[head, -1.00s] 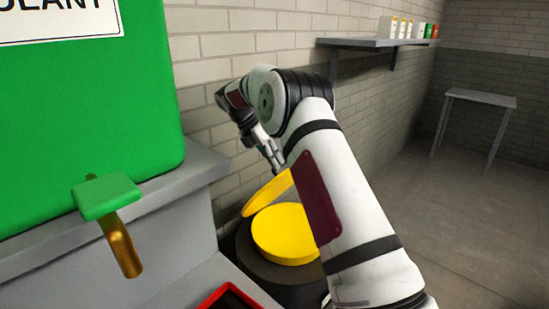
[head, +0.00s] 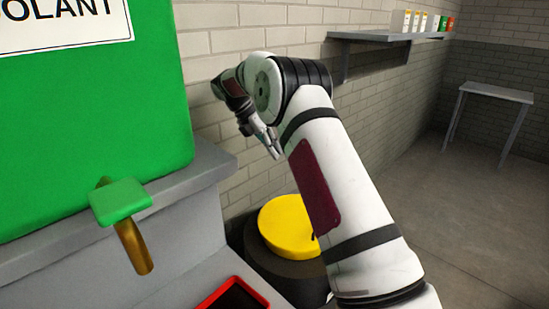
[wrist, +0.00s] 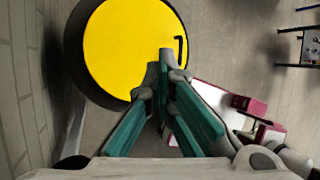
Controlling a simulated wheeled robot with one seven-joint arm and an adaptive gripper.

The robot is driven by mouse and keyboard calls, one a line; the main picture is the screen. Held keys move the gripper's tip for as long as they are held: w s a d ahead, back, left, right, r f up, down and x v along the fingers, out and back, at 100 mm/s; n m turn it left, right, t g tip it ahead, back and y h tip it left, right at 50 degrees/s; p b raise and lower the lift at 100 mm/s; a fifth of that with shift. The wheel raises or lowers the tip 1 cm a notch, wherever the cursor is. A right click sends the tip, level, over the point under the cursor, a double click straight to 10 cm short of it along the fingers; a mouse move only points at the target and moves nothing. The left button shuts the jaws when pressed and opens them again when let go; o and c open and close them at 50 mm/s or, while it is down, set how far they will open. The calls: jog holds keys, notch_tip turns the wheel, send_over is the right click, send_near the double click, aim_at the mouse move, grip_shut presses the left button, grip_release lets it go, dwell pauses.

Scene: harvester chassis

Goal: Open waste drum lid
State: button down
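The waste drum is dark, with its rim (head: 262,262) low in the head view beside the wall. A round yellow lid (head: 290,228) lies flat on top of it. The wrist view shows the lid (wrist: 125,50) from above, with a small black hooked handle (wrist: 181,50) at its right edge. My gripper (head: 274,150) hangs above the drum, apart from the lid. In the wrist view its fingertips (wrist: 165,62) come together with nothing seen between them, and they overlap the lid's edge near the handle. My arm hides part of the drum's right side.
A green coolant tank (head: 90,120) with a tap (head: 128,215) stands at left on a grey ledge. A red-rimmed tray (head: 235,290) is below. A wall shelf (head: 385,37) holds several small boxes. A grey table (head: 495,92) stands far right; the floor before it is clear.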

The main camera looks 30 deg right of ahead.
jog(key=shift+w+a+r+g+b, duration=0.15)
jog(key=shift+w+a+r+b, duration=0.1)
jog(key=shift+r+b, duration=0.35)
jog(key=shift+w+a+r+g+b, duration=0.15)
jog(key=shift+a+r+b, duration=0.2)
jog(key=shift+r, duration=0.45)
jog(key=shift+s+d, duration=0.1)
jog(key=shift+d, duration=0.05)
jog(key=c, duration=1.9)
grip_release()
jog(key=shift+r, duration=0.15)
jog(key=shift+n, duration=0.3)
jog(key=a+r, duration=0.2)
jog(key=s+a+r, duration=0.1)
jog(key=a+r, duration=0.1)
jog(key=r, duration=0.1)
jog(key=s+a+r, duration=0.1)
jog(key=a+r, duration=0.1)
jog(key=shift+a+r, duration=0.15)
jog(key=shift+a, duration=0.2)
